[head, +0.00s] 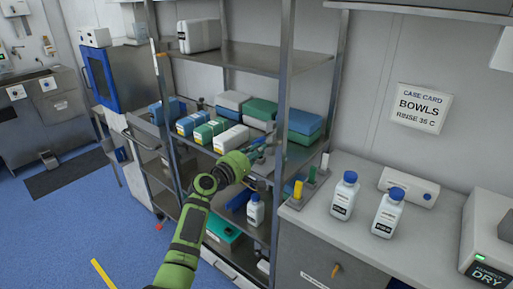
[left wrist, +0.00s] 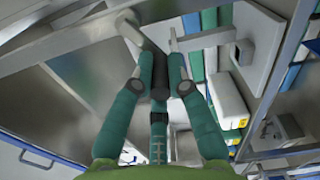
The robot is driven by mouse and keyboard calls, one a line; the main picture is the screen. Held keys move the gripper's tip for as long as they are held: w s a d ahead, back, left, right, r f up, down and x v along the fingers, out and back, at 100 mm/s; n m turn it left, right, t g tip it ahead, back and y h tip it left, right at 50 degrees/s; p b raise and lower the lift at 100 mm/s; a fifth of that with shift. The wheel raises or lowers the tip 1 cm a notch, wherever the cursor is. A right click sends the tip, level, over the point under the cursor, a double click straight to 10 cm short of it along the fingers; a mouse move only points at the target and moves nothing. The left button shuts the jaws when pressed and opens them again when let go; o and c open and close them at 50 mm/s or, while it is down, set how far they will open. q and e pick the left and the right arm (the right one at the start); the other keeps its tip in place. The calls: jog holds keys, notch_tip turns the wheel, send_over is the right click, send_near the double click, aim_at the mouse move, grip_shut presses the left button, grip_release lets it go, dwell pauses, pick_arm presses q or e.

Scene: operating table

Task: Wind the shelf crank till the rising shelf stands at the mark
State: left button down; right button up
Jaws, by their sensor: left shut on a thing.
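My left arm reaches in from the bottom of the head view to the shelf rack, with my left gripper (head: 260,148) at the rack's right front post. In the left wrist view the fingers (left wrist: 160,88) are closed around a dark cylindrical grip, the shelf crank's handle (left wrist: 160,72). The crank's other parts are mostly hidden by the gripper in the head view. A shelf (head: 196,143) behind the gripper carries several blue, green and white boxes. I cannot tell for sure which shelf rises or where its mark is. My right gripper is not in view.
A counter (head: 350,225) to the right holds two white bottles (head: 344,195) with blue caps and yellow and green upright pieces (head: 298,189). A lower shelf holds another bottle (head: 255,209). The blue floor (head: 80,220) at left is mostly open.

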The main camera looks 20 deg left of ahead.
pick_arm(q)
jog(key=shift+f+n, duration=0.3)
jog(key=shift+n, duration=0.1)
jog(key=c, duration=1.2)
grip_release()
jog(key=v, duration=1.2)
jog(key=shift+r, duration=0.1)
